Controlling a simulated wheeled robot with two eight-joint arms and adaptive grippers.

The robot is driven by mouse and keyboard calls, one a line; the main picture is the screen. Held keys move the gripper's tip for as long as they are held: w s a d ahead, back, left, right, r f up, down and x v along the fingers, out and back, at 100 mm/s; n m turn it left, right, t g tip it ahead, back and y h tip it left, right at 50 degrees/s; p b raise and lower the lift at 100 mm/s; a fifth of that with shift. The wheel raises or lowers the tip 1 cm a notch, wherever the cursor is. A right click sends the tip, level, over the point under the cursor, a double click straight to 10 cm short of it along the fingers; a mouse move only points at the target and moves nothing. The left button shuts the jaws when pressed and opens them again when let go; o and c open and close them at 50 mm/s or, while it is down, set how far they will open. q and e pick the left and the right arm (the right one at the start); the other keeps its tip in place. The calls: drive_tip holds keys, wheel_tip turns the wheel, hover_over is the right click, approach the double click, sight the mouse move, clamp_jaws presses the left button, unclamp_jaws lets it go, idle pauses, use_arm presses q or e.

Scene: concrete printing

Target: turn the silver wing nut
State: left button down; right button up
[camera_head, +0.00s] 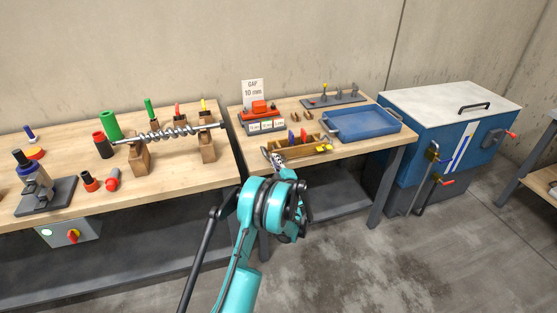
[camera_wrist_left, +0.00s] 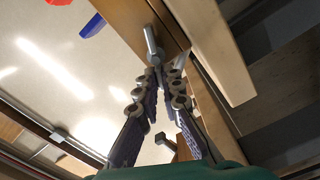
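A silver wing nut (camera_wrist_left: 151,42) shows in the left wrist view beside the edge of a wooden box (camera_wrist_left: 212,45). My left gripper (camera_wrist_left: 167,74) has its two fingers slanted towards each other, with the tips right at the wing nut's lower end. A narrow gap shows between the tips; whether they touch the nut I cannot tell. In the head view my left gripper (camera_head: 271,157) is at the left end of the wooden box (camera_head: 300,152), at the table's front edge, and the wing nut cannot be made out there. My right gripper is not in view.
Behind the box stand a red-and-grey block (camera_head: 262,117) and a sign (camera_head: 253,93). A blue tray (camera_head: 362,123) lies to the right. The left table holds a silver screw shaft (camera_head: 170,133) on wooden stands. A blue cabinet (camera_head: 445,135) stands at the right.

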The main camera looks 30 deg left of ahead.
use_arm(q)
drive_tip(key=n, duration=0.2)
drive_tip(key=f+n, duration=0.1)
drive_tip(key=n, duration=0.2)
drive_tip(key=shift+s, duration=0.1)
drive_tip(key=n, duration=0.5)
drive_tip(key=shift+f, duration=0.4)
drive_tip(key=shift+n, duration=0.4)
drive_tip(key=n, duration=0.4)
drive_tip(key=shift+w+d+f+n, duration=0.25)
drive_tip(key=shift+w+f+n, duration=0.1)
drive_tip(key=shift+f+n, duration=0.05)
